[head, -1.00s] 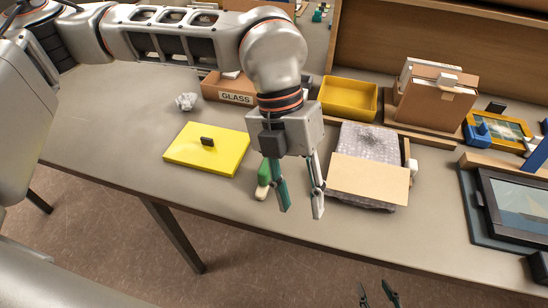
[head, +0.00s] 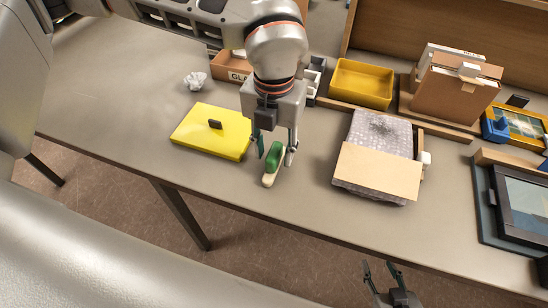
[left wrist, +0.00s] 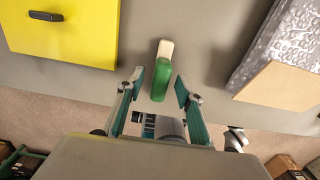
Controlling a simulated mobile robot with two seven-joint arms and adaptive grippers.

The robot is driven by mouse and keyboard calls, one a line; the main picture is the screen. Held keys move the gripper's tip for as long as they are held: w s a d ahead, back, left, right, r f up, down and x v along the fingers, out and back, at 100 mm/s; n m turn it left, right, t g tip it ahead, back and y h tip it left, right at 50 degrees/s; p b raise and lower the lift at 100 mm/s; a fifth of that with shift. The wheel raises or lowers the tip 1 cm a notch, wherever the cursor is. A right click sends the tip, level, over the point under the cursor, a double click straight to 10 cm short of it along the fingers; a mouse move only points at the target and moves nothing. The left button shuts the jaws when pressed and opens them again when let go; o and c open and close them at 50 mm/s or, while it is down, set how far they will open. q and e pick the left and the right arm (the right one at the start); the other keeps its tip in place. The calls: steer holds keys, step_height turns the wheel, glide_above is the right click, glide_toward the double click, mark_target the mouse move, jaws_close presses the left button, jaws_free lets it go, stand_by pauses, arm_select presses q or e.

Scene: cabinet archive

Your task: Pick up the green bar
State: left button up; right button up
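The green bar (head: 273,160) lies on the grey table beside the yellow panel, with a cream end piece (head: 268,180) towards the table's front edge. My left gripper (head: 277,156) is open above it, with one finger on each side. In the left wrist view the green bar (left wrist: 160,80) is between the two fingertips (left wrist: 160,84), with a gap on both sides. My right gripper (head: 381,268) is open and empty at the bottom of the head view, off the table's front edge.
A yellow panel (head: 205,132) with a dark handle lies left of the bar. A bubble-wrapped parcel (head: 381,135) with a cardboard sheet (head: 376,173) lies to the right. Crumpled paper (head: 196,80), a yellow tray (head: 361,84) and a framed tablet-like item (head: 520,200) are further off.

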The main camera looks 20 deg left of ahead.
mark_target(274, 151)
arm_select(q)
steer(key=shift+f, duration=0.4)
steer(key=shift+c, duration=0.3)
jaws_close()
steer(key=shift+r, duration=0.1)
step_height(274, 151, up, 20)
